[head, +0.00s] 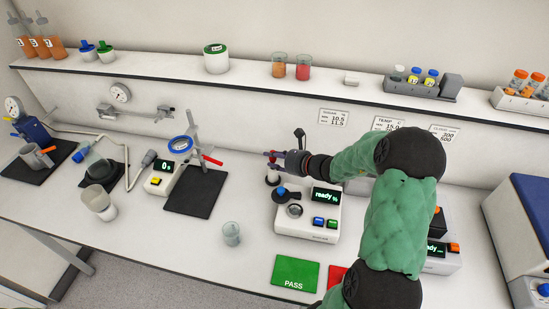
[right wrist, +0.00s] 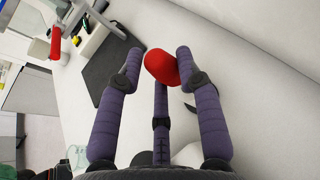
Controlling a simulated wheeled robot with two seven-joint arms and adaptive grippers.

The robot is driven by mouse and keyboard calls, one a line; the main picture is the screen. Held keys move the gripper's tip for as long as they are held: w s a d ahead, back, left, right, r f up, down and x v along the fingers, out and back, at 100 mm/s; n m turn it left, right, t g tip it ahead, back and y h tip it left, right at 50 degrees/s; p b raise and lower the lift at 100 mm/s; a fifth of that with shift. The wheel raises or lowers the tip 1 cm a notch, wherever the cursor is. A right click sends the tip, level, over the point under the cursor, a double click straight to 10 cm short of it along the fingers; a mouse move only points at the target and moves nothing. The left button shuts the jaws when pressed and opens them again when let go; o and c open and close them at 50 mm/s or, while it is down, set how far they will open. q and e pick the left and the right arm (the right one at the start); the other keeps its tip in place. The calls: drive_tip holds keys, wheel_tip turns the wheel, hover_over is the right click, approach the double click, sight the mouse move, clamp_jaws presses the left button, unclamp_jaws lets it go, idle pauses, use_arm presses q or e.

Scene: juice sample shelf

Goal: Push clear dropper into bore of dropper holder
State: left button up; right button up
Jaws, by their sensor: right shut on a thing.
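My right gripper (head: 271,157) is at the middle of the bench, behind the instrument with the "ready" display. In the right wrist view its purple fingers are closed around a red rounded bulb (right wrist: 160,66), which looks like the top of the dropper. The dropper's clear body cannot be made out in either view. A small dark-topped white stand (head: 272,179), which may be the dropper holder, is just below the gripper in the head view. Its bore cannot be made out, nor whether the dropper touches it. My left gripper is not in view.
The "ready" instrument (head: 309,215) stands just in front of the gripper. A dark-based stand (head: 194,192) is to the left. A small beaker (head: 231,234) and green PASS mat (head: 295,273) are nearer the front. A shelf (head: 160,76) runs along the wall.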

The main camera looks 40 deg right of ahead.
drive_tip(key=o, duration=0.8)
drive_tip(key=v, duration=1.2)
drive_tip(key=shift+f, duration=0.1)
drive_tip(key=shift+s+f, duration=0.1)
